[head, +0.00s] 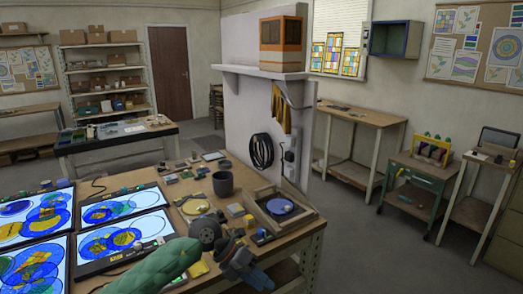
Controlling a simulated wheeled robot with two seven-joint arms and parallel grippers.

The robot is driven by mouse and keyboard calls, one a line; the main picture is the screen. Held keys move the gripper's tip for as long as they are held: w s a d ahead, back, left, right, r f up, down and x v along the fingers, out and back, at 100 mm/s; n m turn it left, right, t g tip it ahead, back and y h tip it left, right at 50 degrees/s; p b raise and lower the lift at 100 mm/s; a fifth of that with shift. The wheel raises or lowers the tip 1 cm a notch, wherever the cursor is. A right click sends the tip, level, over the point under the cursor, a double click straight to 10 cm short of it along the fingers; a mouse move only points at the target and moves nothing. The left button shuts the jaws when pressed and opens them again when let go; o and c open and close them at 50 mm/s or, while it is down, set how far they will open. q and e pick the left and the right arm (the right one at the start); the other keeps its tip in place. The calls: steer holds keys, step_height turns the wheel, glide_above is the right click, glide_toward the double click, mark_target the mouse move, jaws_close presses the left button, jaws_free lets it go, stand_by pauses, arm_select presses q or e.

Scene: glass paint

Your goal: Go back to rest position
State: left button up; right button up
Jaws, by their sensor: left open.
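My left arm comes in from the lower left in a green cover. My left gripper (247,262) is at its end, low in the picture, over the near right part of the workbench (150,180). It is open, and I see nothing held in it. The gap between its fingers is hard to make out at this size. My right gripper is not in view.
Lit panels with blue and yellow glass circles (124,203) lie left on the bench. A dark cup (223,184), a wooden tray (310,213) and small items stand near the gripper. A white partition (238,130) rises behind. Open floor (370,250) lies right.

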arm_select(q)
steer(key=w+d+n+t+h, duration=0.4)
steer(key=n+t+h, duration=0.3)
steer(key=n+h, duration=0.35)
steer(key=w+a+f+n+t+y, duration=0.2)
steer(key=a+f+n+t+y, duration=0.35)
steer(key=f+n, duration=0.3)
steer(key=w+a+f+n+t+y, duration=0.2)
steer(key=a+f+n+t+y, duration=0.2)
steer(key=f+n+t, duration=0.4)
steer(key=s+a+f+n+g+y, duration=0.3)
steer(key=s+a+f+n+y, duration=0.15)
steer(key=f, duration=0.55)
steer(key=s+a+f+n+g+y, duration=0.2)
steer(key=s+a+f+n+y, duration=0.25)
steer(key=f, duration=0.55)
steer(key=s+f+n+g, duration=0.1)
steer(key=s+f+g, duration=0.2)
steer(key=s+f, duration=0.4)
steer(key=s+a+f+n+g, duration=0.1)
steer(key=s+f+g, duration=0.3)
steer(key=s, duration=1)
steer(key=s+a+f+n+g, duration=0.1)
steer(key=s+f+g, duration=0.3)
steer(key=s+f, duration=0.6)
steer(key=shift+s+a+n+y, duration=0.25)
steer(key=shift+s+n+y, duration=0.25)
steer(key=shift+n, duration=0.4)
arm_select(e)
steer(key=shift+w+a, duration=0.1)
